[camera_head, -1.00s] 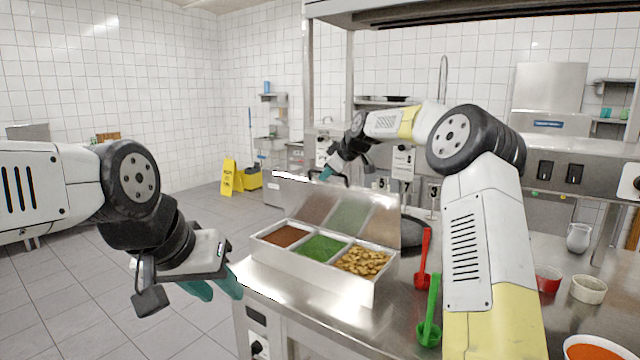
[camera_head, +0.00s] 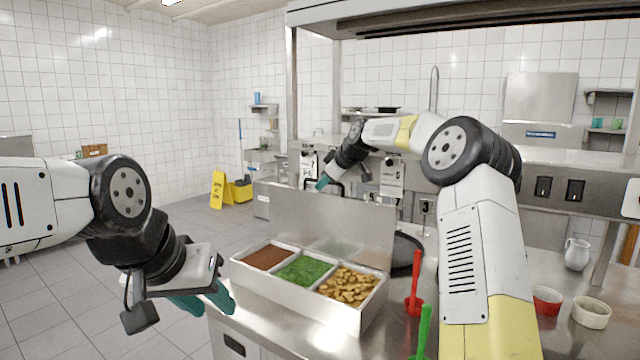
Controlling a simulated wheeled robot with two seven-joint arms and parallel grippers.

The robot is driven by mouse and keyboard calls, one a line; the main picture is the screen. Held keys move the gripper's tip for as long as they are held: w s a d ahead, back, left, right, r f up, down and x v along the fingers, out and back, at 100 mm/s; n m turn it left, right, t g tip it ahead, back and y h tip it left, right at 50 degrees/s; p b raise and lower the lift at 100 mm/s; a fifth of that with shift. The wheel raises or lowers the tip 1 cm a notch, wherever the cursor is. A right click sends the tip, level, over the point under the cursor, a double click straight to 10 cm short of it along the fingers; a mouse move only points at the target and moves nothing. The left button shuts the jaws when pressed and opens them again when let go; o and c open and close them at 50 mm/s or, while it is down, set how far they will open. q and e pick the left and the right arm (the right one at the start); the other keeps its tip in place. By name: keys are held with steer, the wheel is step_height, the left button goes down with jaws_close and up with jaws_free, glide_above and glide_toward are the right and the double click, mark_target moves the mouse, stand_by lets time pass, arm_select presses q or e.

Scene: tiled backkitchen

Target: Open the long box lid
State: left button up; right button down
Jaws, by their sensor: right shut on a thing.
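The long metal box (camera_head: 300,297) stands on the steel counter and holds compartments of brown powder, chopped green herbs and yellow-brown pieces. Its lid (camera_head: 330,222) stands raised along the far side, roughly upright, so the contents show. My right gripper (camera_head: 322,184) is at the lid's top edge, shut on it; the lid partly hides the grip. My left gripper (camera_head: 205,301) is open and empty, its teal fingers apart, left of the box near the counter edge.
A red spoon (camera_head: 414,285) and a green spoon (camera_head: 422,335) stand right of the box. A dark round pan (camera_head: 408,250) is behind it. Red (camera_head: 546,300) and white (camera_head: 591,312) bowls and a pitcher (camera_head: 577,254) are at right.

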steer(key=shift+a, duration=0.1)
steer(key=c, duration=1.5)
jaws_free()
steer(key=shift+f, duration=0.1)
steer(key=v, duration=0.8)
steer(key=s+a+r+m+h, duration=0.1)
steer(key=s+a+m+h, duration=0.1)
steer(key=s, duration=1)
steer(key=s+d+f+m, duration=0.2)
steer(key=s+f+m, duration=0.1)
steer(key=s, duration=0.8)
steer(key=s+d+f+m+g, duration=0.1)
steer(key=s+d+f+m, duration=0.1)
steer(key=s, duration=0.9)
steer(key=s+d+f+m+g+h, duration=0.1)
steer(key=s+d+f+m, duration=0.2)
steer(key=s, duration=0.8)
step_height(320, 180, down, 4)
steer(key=shift+s+r+m, duration=0.15)
steer(key=shift+s+m, duration=0.2)
steer(key=shift+m, duration=0.65)
